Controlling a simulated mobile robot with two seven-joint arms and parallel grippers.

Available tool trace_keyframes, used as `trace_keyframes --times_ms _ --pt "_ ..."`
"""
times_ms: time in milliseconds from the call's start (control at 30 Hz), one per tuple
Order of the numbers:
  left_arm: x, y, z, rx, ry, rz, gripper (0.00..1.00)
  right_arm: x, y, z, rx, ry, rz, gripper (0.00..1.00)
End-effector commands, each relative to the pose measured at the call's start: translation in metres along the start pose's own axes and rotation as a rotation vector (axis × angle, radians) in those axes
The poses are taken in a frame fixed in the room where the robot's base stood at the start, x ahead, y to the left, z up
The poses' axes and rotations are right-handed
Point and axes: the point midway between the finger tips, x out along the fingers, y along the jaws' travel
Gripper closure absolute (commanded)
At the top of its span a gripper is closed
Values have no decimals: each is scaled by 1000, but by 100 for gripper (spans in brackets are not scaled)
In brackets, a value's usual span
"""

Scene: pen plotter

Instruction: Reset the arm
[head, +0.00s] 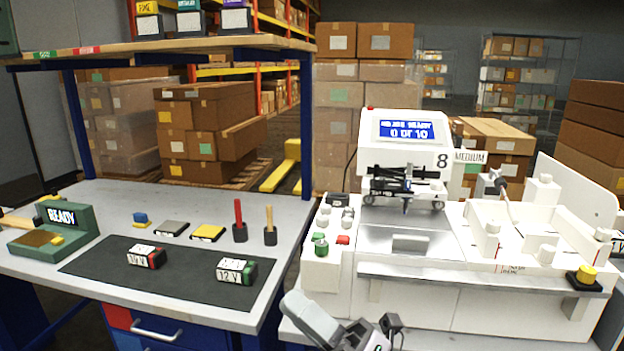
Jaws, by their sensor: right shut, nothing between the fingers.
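The white pen plotter (330,268) stands on the right. Its blue screen (402,130) reads "0 of 10" under a line too small to read surely. A black pen carriage (402,178) sits below the screen, above a grey plate. A green button (320,246) and a red button (343,240) are on its left panel. My right gripper (390,325) is low in front of the plotter, shut and empty, apart from it. My left gripper is out of view.
A workbench (100,204) on the left bears a black mat (190,280) with two batteries. A green "READY" device (68,225) sits at its left. A yellow button (586,274) is at the plotter's right front. Stacked boxes stand behind.

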Motion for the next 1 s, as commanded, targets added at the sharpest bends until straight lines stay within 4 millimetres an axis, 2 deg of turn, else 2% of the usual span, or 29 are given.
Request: trace_keyframes --times_ms 100,200,333,500,600,700,833,900,1000 --pt "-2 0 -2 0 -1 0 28 -46 -31 22 273 -242 -85 100" --pt "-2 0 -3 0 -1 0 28 -91 -59 32 492 -444 -146 100" --pt "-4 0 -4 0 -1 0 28 -161 -94 33 769 -714 -213 100" --pt "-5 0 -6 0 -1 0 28 -263 -130 7 1098 -1082 -280 100" --pt "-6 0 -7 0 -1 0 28 -318 -140 -17 1256 -1284 -303 100" --pt "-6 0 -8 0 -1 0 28 -359 -145 -40 1370 -1444 -313 100" --pt "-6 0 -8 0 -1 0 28 -390 -145 -60 1452 -1571 -316 100" --pt "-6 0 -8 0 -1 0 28 -398 -145 -66 1472 -1604 -316 100" --pt "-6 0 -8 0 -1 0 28 -400 -145 -67 1476 -1609 -316 100"
